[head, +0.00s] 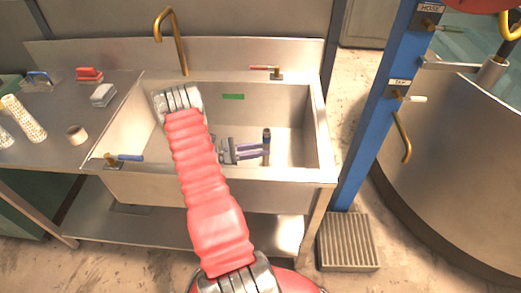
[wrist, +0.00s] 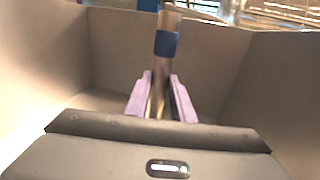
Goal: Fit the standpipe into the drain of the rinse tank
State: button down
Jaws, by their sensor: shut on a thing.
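The rinse tank (head: 310,125) is a deep steel basin set in the bench in the head view; its walls also surround the wrist view (wrist: 225,65). My gripper (head: 262,151) is down inside the tank, its purple fingers shut on the standpipe (head: 266,136). In the wrist view the standpipe (wrist: 168,45) is a metal tube with a blue band, standing about upright between my fingers (wrist: 159,98). Its lower end is hidden behind my gripper in that view. I cannot make out the drain, nor whether the pipe touches it.
A brass spout (head: 165,30) rises behind the tank. A red-handled valve (head: 270,71) sits at the back rim and a blue-handled one (head: 122,157) at the front left. A blue post (head: 372,110) stands to the right. Brushes and a tape roll (head: 76,134) lie on the left bench.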

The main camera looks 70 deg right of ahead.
jog(key=shift+f, duration=2.4)
dwell(0.4)
jog(key=c, duration=1.4)
grip_release()
jog(key=shift+c, duration=0.2)
jog(key=shift+w, duration=0.1)
